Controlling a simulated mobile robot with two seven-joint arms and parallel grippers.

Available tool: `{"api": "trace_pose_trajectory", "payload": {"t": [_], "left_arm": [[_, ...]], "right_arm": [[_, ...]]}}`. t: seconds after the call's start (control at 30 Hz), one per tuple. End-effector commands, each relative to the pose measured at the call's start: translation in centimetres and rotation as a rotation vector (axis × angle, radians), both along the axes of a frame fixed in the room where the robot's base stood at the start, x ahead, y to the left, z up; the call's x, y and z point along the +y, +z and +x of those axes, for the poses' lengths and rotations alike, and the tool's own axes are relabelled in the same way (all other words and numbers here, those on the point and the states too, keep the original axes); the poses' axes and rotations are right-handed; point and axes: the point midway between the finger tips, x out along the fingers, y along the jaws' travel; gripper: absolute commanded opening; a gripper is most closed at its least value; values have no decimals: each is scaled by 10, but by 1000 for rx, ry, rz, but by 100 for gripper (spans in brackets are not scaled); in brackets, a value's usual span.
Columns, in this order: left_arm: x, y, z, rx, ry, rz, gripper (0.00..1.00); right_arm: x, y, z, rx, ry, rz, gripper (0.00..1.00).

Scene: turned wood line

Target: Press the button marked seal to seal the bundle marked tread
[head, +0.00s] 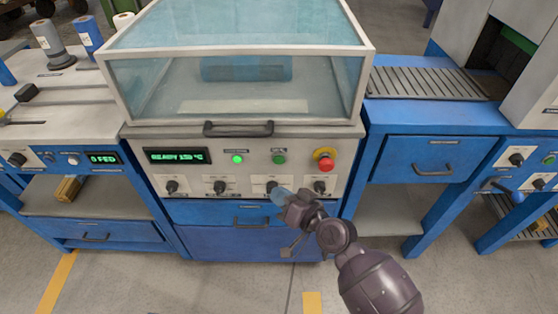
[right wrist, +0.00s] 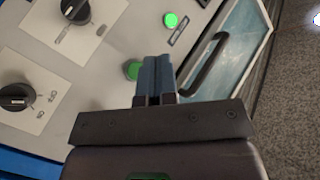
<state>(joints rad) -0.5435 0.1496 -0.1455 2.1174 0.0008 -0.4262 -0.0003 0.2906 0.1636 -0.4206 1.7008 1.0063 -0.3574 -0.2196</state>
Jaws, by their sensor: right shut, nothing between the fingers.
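The sealing machine's panel (head: 215,183) faces me, its display (head: 177,156) reading READY 150 °C. A green button (head: 279,156) sits on it between a lit green lamp (head: 238,160) and a red stop knob (head: 323,160); the small labels are too small to read. My right gripper (head: 280,196) is shut and empty, in front of the panel below the green button. In the right wrist view its fingertips (right wrist: 155,62) overlap the right edge of the green button (right wrist: 131,69); I cannot tell whether they touch. No bundle marked tread is legible. My left gripper is out of view.
A closed clear cover (head: 230,85) with a dark handle (head: 238,129) tops the machine; a blue shape shows under it. Several black knobs line the lower panel. A slatted bench (head: 430,84) stands right, a worktable (head: 60,105) left.

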Motion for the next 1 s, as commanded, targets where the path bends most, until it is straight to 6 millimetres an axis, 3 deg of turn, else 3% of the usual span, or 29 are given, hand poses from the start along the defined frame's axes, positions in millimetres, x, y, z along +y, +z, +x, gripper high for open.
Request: {"api": "trace_pose_trajectory", "payload": {"t": [0.5,1.0], "left_arm": [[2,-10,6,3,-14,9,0],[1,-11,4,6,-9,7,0]], "right_arm": [[0,-3,55,2,0,0,0],[0,0,64,0,-1,1,0]]}}
